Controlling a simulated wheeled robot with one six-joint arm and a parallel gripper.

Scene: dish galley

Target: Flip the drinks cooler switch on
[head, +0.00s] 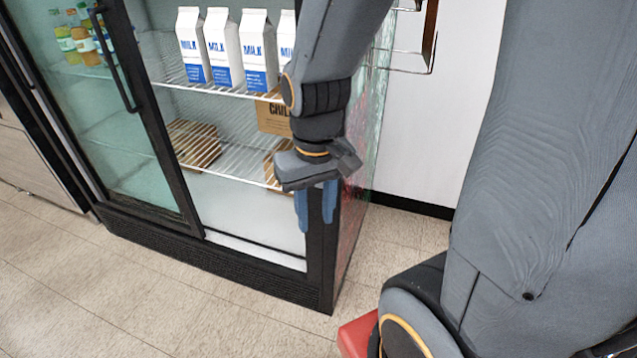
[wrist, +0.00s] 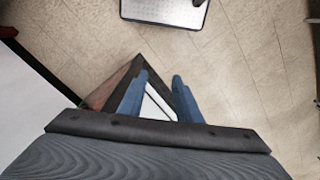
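The drinks cooler (head: 215,265) stands left of centre in the head view, with a black frame, a sliding glass door on the left and an open right half. My gripper (head: 316,218) hangs in front of its right front corner post, blue fingers pointing down. In the wrist view the gripper (wrist: 159,82) has its two fingers apart with nothing held between them. The cooler's corner (wrist: 112,83) shows behind and beside the left finger; I cannot tell whether they touch. No switch is visible in either view; my arm hides part of the cooler's upper right.
Milk cartons (head: 222,48) and bottles (head: 75,40) stand on the upper shelf. A metal rack (head: 428,50) hangs on the white wall at right. Tiled floor (head: 120,285) in front is clear. A dark-rimmed plate-like object (wrist: 165,10) shows at the wrist view's top.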

